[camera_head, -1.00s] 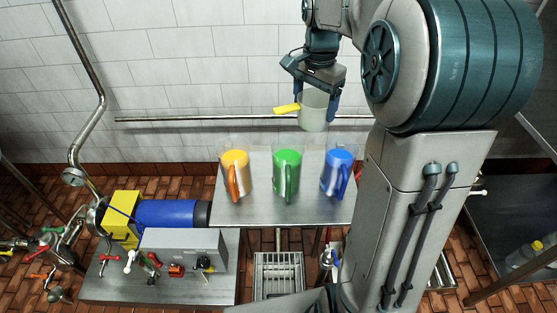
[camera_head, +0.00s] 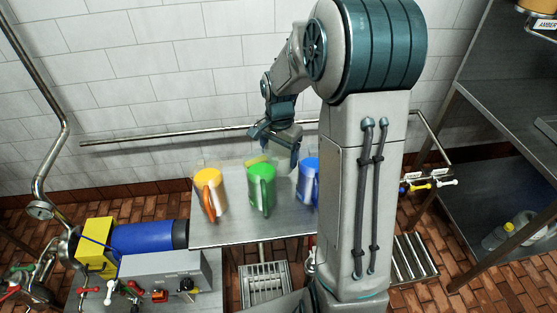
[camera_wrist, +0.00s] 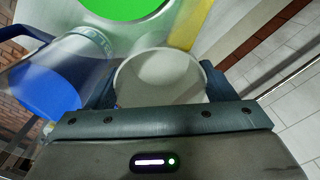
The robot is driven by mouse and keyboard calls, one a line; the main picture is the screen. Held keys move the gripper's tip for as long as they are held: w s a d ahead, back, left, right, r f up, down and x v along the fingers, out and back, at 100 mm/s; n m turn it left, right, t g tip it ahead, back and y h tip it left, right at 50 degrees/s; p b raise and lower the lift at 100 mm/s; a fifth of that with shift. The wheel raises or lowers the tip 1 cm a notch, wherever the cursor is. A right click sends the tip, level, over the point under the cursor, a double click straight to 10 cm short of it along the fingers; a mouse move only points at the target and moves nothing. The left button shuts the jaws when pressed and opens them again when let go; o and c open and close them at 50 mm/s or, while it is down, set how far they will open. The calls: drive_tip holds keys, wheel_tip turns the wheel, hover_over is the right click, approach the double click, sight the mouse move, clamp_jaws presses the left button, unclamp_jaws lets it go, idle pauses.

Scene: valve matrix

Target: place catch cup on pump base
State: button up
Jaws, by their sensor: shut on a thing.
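My gripper (camera_head: 276,151) is shut on the catch cup, a pale translucent cup with a yellow handle. In the wrist view the cup (camera_wrist: 160,80) sits between both fingers, and its handle (camera_wrist: 190,25) points away from the palm. In the head view the cup is mostly hidden; its yellow handle (camera_head: 258,159) shows just behind the top of the green-filled pitcher. A blue motor (camera_head: 150,237) with a yellow block (camera_head: 96,246) lies at the lower left, on a steel bench (camera_head: 140,300). I cannot tell which part is the pump base.
A yellow-filled pitcher (camera_head: 209,190), a green-filled pitcher (camera_head: 261,188) and a blue-filled pitcher (camera_head: 308,181) stand on a steel table (camera_head: 215,234), close to my gripper. A wall rail (camera_head: 180,134) runs behind. Valve handles crowd the lower left. Steel shelving (camera_head: 480,100) stands right.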

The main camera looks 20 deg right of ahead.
drive_tip(key=shift+f, duration=1.75)
drive_tip(key=shift+f, duration=0.2)
drive_tip(key=o, duration=0.7)
drive_tip(key=shift+r, duration=0.15)
